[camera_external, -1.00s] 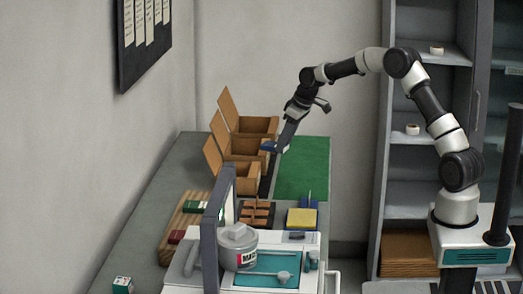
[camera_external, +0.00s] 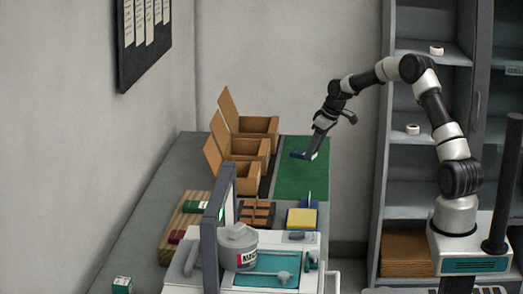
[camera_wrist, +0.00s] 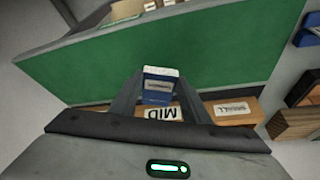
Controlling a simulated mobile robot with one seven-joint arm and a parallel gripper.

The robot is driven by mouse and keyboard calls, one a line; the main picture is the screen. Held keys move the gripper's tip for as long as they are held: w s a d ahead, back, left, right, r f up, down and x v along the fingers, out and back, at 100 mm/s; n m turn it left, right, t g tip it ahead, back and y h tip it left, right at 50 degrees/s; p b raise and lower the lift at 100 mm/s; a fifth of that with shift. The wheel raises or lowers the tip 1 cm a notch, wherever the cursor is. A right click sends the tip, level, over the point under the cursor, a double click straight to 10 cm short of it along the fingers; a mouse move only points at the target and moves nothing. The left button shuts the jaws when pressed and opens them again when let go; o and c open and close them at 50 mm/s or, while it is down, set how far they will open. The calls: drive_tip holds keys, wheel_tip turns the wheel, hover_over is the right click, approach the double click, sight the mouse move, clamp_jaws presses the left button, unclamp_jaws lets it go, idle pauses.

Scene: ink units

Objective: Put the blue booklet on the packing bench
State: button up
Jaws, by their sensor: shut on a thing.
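The blue booklet (camera_external: 299,155) is in my gripper (camera_external: 311,151), over the green mat (camera_external: 300,182) on the grey bench (camera_external: 187,160). In the wrist view the booklet (camera_wrist: 158,92) stands between the two fingers of my gripper (camera_wrist: 159,82), with a white edge and a pale label showing. The gripper is shut on it. The green mat (camera_wrist: 215,50) spreads behind it in that view. The booklet looks raised above the mat; the exact gap cannot be told.
Open cardboard boxes (camera_external: 248,145) stand left of the mat; the wrist view shows one labelled MID (camera_wrist: 160,114). Nearer are a yellow pad (camera_external: 302,217), a dark screen (camera_external: 214,225) and a pale machine with a tub (camera_external: 238,247). The mat is mostly clear.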

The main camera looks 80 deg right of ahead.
sight(309, 172)
drive_tip(key=shift+f+b, duration=0.3)
drive_tip(key=shift+f, duration=2.3)
drive_tip(key=shift+f, duration=0.25)
drive_tip(key=o, duration=1)
drive_tip(key=shift+o, duration=0.2)
drive_tip(key=shift+r, duration=0.1)
drive_tip(key=shift+r, duration=0.2)
drive_tip(key=p+v, duration=0.1)
drive_tip(key=v, duration=1.1)
drive_tip(key=shift+f, duration=0.15)
